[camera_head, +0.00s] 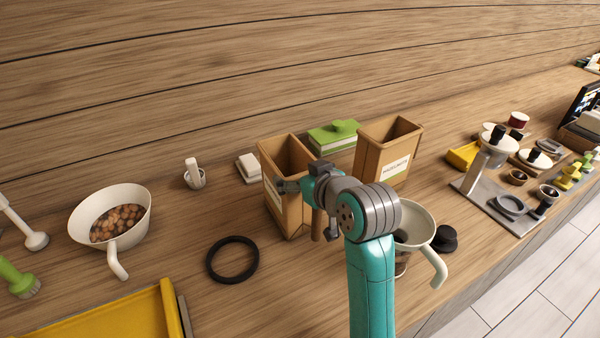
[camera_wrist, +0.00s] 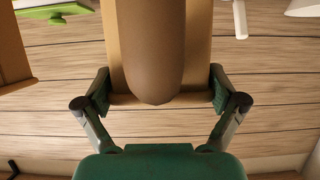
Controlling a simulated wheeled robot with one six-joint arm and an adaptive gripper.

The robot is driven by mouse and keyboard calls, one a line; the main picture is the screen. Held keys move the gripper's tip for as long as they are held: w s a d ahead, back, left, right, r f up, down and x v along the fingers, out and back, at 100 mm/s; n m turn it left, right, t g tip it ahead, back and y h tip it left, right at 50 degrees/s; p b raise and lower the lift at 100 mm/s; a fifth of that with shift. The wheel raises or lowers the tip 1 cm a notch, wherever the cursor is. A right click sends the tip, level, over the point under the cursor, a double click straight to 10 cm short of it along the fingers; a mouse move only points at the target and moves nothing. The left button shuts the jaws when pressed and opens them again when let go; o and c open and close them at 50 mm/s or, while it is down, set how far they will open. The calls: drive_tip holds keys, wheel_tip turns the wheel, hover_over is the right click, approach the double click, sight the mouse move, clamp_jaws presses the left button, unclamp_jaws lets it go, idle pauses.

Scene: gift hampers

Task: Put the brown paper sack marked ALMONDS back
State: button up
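A tan-brown sack (camera_head: 286,200), shaped like an open-topped upright box, stands on the wooden counter in the head view. My gripper (camera_head: 306,208) is at its front side and hides part of it, and no writing on it is readable. A rounded brown handle (camera_head: 317,226) juts from its front. In the wrist view the handle (camera_wrist: 150,55) lies between the spread fingers of my gripper (camera_wrist: 160,92), with a gap on each side, and the tan sack (camera_wrist: 200,45) is behind it. A second similar sack (camera_head: 373,152), labelled HAZELNUTS, stands to the right.
A green box (camera_head: 335,136) lies between and behind the sacks. A white handled bowl (camera_head: 411,215) is close right of my arm. A black ring (camera_head: 232,260), a bowl of nuts (camera_head: 78,212) and a yellow tray (camera_head: 120,318) are left. A coffee stand (camera_head: 493,158) is right.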

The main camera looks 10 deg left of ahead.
drive_tip(key=shift+r, duration=0.1)
drive_tip(key=v, duration=1.2)
idle(0.4)
